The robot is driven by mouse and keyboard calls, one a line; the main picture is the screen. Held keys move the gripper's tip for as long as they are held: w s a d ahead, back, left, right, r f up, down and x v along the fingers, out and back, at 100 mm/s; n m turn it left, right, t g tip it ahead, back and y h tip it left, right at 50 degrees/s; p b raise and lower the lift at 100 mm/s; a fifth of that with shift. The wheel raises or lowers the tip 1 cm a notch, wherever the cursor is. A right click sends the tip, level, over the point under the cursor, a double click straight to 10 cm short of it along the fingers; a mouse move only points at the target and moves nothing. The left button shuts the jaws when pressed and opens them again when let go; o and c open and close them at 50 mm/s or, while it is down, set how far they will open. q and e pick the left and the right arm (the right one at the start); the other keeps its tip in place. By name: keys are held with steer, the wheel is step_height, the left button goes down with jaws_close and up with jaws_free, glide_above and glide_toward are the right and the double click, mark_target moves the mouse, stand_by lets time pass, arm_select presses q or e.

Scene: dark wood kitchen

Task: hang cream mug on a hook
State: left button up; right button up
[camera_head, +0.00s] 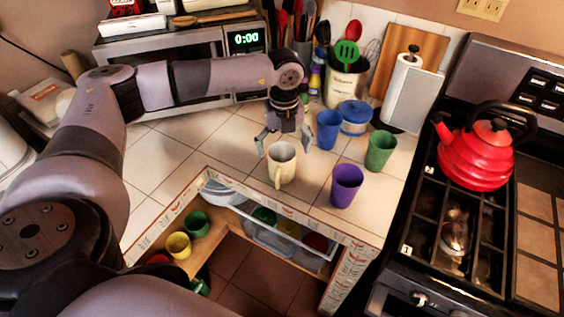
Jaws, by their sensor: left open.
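The cream mug (281,166) stands upright on the white tiled counter (230,140), near its front edge. Its handle faces the front of the counter. My left gripper (284,147) points down just above and behind the mug. Its fingers are spread open, one on each side of the mug's rim, and it holds nothing. Whether a finger touches the mug I cannot tell. My right gripper is not in view. No hook can be made out in this view.
Blue (328,130), green (380,151) and purple (346,186) cups stand right of the mug. A red kettle (475,153) sits on the stove. A microwave (185,65) stands at the back. Open shelves lie below the counter.

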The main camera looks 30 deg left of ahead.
arm_select(q)
steer(key=shift+s+f+p, duration=0.1)
steer(key=shift+f+p, duration=0.2)
steer(key=shift+f, duration=0.65)
steer(key=shift+s+f+p, duration=0.1)
steer(key=shift+f+p, duration=0.3)
step_height(320, 180, down, 4)
steer(key=shift+r+p, duration=0.15)
steer(key=shift+p, duration=0.55)
steer(key=shift+f, duration=0.3)
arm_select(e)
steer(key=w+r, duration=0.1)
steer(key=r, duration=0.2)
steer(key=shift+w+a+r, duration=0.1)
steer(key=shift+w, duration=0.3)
arm_select(q)
steer(key=shift+c, duration=0.2)
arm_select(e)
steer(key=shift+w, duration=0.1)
arm_select(q)
steer(key=c, duration=0.4)
steer(key=shift+r, duration=0.1)
steer(key=c, duration=1)
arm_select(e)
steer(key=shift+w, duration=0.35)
arm_select(q)
steer(key=shift+c, duration=0.2)
